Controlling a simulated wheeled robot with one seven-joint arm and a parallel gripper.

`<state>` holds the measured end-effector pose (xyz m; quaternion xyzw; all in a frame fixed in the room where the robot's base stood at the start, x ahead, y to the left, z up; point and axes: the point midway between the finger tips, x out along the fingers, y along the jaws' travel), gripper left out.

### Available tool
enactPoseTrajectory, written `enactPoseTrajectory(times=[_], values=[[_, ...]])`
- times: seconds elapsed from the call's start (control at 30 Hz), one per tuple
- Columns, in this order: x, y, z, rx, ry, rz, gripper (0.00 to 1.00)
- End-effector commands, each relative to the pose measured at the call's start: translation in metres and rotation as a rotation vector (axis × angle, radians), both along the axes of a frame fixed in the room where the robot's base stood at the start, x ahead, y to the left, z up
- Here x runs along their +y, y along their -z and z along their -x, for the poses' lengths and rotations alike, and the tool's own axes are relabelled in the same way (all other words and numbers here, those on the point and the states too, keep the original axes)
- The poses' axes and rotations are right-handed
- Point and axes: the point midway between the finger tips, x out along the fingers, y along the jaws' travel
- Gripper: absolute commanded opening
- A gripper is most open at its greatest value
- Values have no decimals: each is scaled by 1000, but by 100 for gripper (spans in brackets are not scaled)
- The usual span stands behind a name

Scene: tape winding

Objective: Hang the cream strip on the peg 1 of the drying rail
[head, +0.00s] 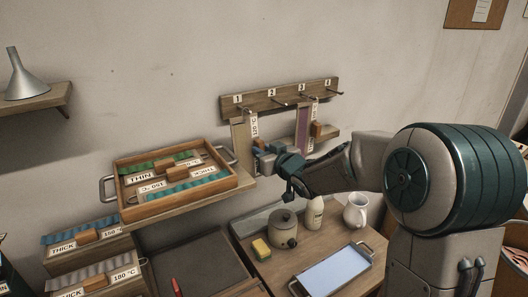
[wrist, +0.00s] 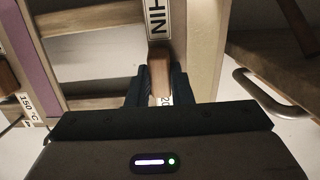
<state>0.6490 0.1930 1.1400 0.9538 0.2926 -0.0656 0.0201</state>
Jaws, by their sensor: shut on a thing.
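The drying rail (head: 265,101) is a wooden board on the wall with numbered pegs. Peg 1 (head: 239,105) is at its left end. The cream strip (head: 240,145) is upright just below peg 1, with a white label beside it; whether its top is around the peg or only near it I cannot tell. In the wrist view the cream strip (wrist: 206,45) runs beside a THIN label. My gripper (head: 260,150) is shut on the strip's brown wooden block; the fingers (wrist: 159,88) show on both sides of it. They hide part of the block and label.
A purple strip (head: 303,130) hangs by peg 3, right of my gripper. A wooden tray (head: 122,180) with green and teal strips stands left, its metal handle (wrist: 268,92) close in the wrist view. Below are a pot (head: 284,232), bottle (head: 315,213) and jug (head: 356,211).

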Motion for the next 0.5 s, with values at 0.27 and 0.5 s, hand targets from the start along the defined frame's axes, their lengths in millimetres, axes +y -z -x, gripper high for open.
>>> enactPoseTrajectory(times=[0.27,0.5], values=[[0,0,0,-1,0,-1,3],[0,0,0,-1,0,-1,45]])
